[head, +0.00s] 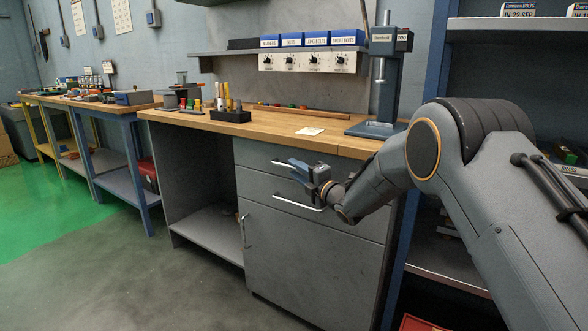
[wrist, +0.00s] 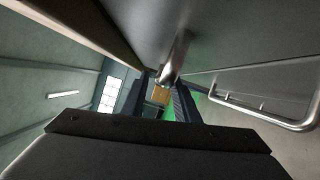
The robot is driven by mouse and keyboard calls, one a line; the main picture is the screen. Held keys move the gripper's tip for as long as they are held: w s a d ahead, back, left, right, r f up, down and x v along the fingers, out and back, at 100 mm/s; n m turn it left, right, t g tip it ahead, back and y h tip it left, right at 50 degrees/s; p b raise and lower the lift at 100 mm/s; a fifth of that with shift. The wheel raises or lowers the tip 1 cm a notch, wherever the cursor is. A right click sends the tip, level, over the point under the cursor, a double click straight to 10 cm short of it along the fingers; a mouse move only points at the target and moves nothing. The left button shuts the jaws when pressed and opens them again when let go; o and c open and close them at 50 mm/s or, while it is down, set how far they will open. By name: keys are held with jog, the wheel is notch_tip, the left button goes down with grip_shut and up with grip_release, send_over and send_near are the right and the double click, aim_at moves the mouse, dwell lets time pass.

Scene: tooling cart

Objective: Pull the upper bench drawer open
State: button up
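The upper bench drawer (head: 254,157) is a grey front just under the wooden top, and it looks closed. Its bar handle (head: 283,163) runs across it, with the right part hidden by my gripper. My gripper (head: 298,168) is at the right part of this handle, fingers pointing left along the front. In the wrist view, the two dark fingers (wrist: 160,92) stand apart, and the silver upper handle (wrist: 174,60) shows end-on at the gap between their tips. I cannot tell whether either finger touches it.
The lower drawer's handle (head: 298,203) is just below my gripper and also shows at the right of the wrist view (wrist: 265,112). The wooden benchtop (head: 275,130) overhangs above. A blue shelf upright (head: 418,190) stands to the right. The floor (head: 150,270) in front is clear.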

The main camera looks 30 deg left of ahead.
jog(key=shift+x, duration=1.2)
jog(key=shift+w, duration=0.1)
grip_shut()
